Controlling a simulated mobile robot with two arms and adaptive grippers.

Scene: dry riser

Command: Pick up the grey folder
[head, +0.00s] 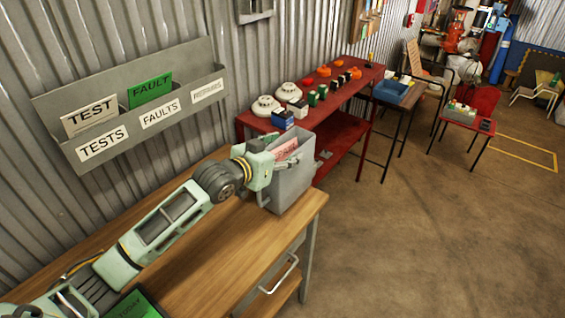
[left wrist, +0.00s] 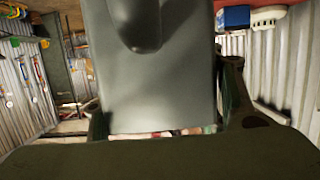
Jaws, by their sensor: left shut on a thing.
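The grey folder (head: 293,180) is an upright, box-like grey file holder at the right end of the wooden desk. A red card (head: 286,149) and a bit of green show at its open top. My left gripper (head: 277,163) reaches it from the left and is shut on its upper part. In the left wrist view the folder's grey wall (left wrist: 155,85) fills the middle between my fingers. I cannot tell whether its base touches the desk. My right gripper is not in view.
The wooden desk (head: 215,250) is mostly bare under my left arm. A wall rack (head: 190,85) with TEST and green FAULT cards hangs behind. A red bench (head: 350,100) with detectors and small boxes stands beyond the folder. Open floor (head: 410,240) lies to the right.

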